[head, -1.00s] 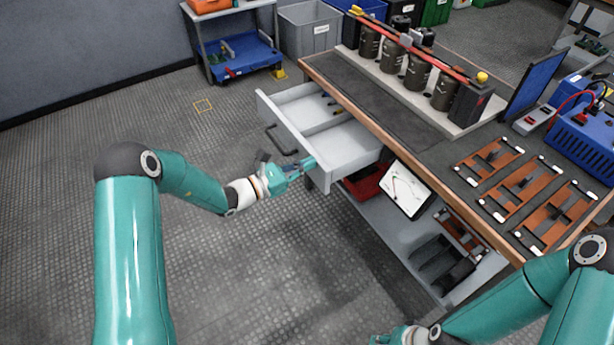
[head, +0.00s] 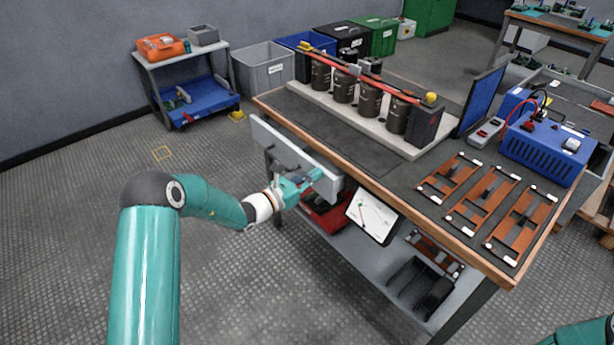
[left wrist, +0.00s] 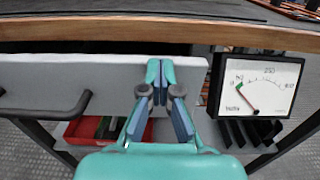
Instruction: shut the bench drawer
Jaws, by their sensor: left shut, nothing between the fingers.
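The bench drawer (head: 292,155) is nearly flush under the bench top in the head view, with only a narrow gap behind its pale front panel. Its dark bar handle (head: 283,163) faces me; in the left wrist view the handle (left wrist: 50,108) is at the left. My left gripper (head: 314,178) is shut and empty, its fingertips at the drawer front near its right end. In the left wrist view the fingertips (left wrist: 160,72) overlap the drawer front (left wrist: 105,85); they look to be touching it. Of my right arm only a bit shows at the lower right corner; its gripper is out of view.
The bench top (head: 345,135) carries dark capacitors (head: 370,97) and orange frames (head: 485,198). On the lower shelf are a red bin (head: 325,212) and a meter panel (head: 371,215). A cart (head: 185,95) stands at the back left.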

